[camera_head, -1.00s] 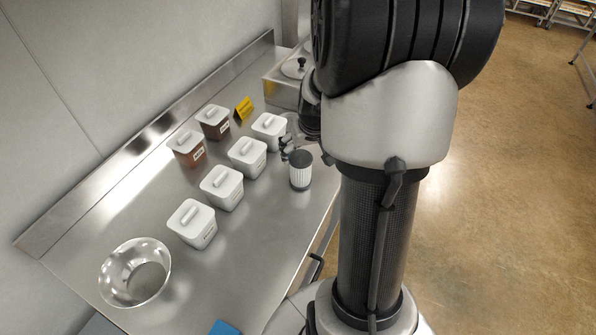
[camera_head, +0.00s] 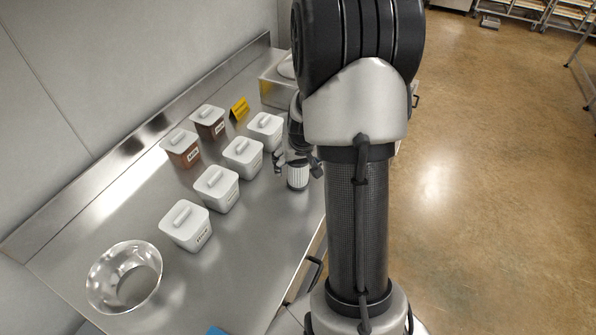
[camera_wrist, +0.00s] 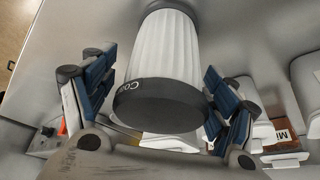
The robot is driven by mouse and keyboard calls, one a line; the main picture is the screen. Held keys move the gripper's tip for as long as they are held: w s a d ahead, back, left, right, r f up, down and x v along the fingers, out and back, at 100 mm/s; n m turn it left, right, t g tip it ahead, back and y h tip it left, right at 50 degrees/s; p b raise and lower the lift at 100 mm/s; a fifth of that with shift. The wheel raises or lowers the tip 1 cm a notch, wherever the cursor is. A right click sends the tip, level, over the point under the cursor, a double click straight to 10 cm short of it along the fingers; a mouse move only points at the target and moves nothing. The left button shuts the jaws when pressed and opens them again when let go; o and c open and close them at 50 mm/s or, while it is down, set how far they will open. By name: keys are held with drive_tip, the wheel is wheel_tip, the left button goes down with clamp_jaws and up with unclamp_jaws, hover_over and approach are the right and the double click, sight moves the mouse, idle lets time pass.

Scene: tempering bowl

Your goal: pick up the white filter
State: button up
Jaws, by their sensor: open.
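The white filter (camera_head: 297,177) is a pleated white cylinder with a dark end cap, standing upright on the steel table near its right edge. In the wrist view the filter (camera_wrist: 168,60) fills the upper middle, with its dark cap towards me and partly legible lettering on the cap's rim. My gripper (camera_head: 298,165) is open around the filter, with one finger on each side.
Several lidded white containers stand left of the filter, the closest being a white one (camera_head: 265,132). Two brown-filled containers (camera_head: 181,148) stand behind them. A yellow sign (camera_head: 240,108) is near the back. A metal bowl (camera_head: 124,277) sits front left. The table (camera_head: 252,240) in front is clear.

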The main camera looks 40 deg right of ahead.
drive_tip(key=shift+c, duration=0.5)
drive_tip(key=c, duration=1.1)
drive_tip(key=shift+r, duration=0.2)
wheel_tip(320, 180, up, 20)
drive_tip(key=p, duration=0.6)
drive_tip(key=shift+f+p, duration=0.15)
drive_tip(key=shift+p, duration=0.2)
